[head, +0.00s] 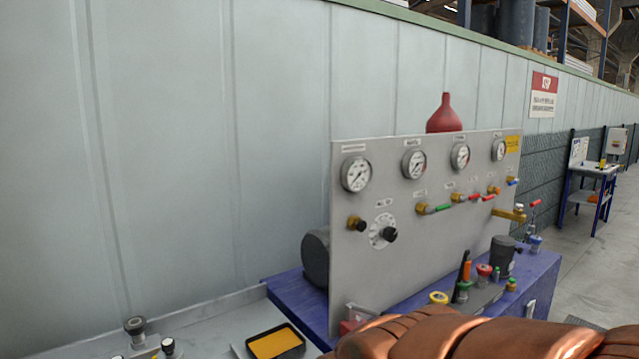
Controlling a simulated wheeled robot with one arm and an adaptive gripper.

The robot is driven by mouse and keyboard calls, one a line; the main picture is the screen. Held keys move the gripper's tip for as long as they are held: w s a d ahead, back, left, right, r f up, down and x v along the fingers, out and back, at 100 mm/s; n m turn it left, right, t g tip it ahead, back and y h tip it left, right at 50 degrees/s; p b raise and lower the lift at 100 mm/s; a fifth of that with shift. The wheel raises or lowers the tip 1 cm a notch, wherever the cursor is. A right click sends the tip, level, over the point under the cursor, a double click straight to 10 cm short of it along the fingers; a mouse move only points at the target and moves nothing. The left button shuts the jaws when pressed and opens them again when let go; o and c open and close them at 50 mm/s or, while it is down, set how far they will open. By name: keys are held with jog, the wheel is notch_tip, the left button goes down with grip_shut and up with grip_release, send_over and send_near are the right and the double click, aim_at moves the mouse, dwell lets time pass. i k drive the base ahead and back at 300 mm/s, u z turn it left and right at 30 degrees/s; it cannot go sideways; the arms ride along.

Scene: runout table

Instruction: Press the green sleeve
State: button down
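Green parts show in several places at the blue bench (300,291). My gripper is not in view, and nothing is seen touching these parts.
A red-topped fitting (484,270), a yellow-ringed fitting (438,297) and a dark cylinder (503,252) crowd the bench top. A black tray (246,350) with a yellow inside lies lower left. Copper-coloured shapes hide the bench's front. Open floor (590,262) is at right.

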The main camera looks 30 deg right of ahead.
aim_at(462, 286)
jog(key=z, duration=1.6)
jog(key=k, duration=0.65)
jog(key=z, duration=0.25)
jog(key=i, duration=1.65)
jog(key=u, duration=0.65)
